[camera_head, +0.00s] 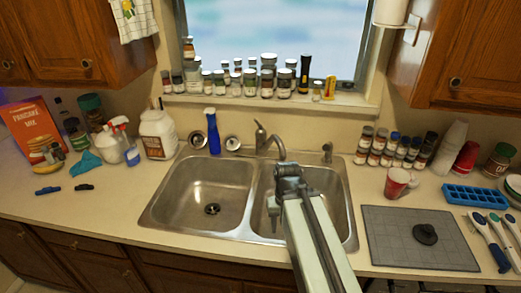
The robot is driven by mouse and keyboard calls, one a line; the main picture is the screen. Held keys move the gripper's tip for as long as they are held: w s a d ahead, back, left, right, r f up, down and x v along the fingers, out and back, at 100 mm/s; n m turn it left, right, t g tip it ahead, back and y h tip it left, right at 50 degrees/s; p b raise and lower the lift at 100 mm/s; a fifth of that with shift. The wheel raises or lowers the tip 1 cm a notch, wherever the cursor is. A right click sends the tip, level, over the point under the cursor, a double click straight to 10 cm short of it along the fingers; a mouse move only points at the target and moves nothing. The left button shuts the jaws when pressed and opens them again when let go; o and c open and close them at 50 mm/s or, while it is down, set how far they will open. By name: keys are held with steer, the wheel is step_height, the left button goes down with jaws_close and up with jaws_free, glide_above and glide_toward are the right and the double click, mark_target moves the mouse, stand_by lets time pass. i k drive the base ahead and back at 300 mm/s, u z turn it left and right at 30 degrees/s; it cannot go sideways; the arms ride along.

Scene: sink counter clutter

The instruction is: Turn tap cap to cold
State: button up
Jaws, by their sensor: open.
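The tap (268,143) stands at the back middle of the double sink (205,190). Its spout curves forward and its small cap (258,126) with a lever sits on top. My gripper (273,218) hangs over the right basin, pointing down, in front of the tap and lower in the picture. It is open and looks empty, and it appears apart from the tap cap. My arm hides part of the right basin. The hot or cold marks on the cap are too small to see.
Jars line the window sill (270,101).

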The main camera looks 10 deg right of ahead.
mark_target(262, 135)
steer(key=u, duration=0.15)
steer(key=k, duration=0.5)
steer(key=u, duration=1.6)
steer(key=i, duration=1.35)
steer(key=z, duration=0.95)
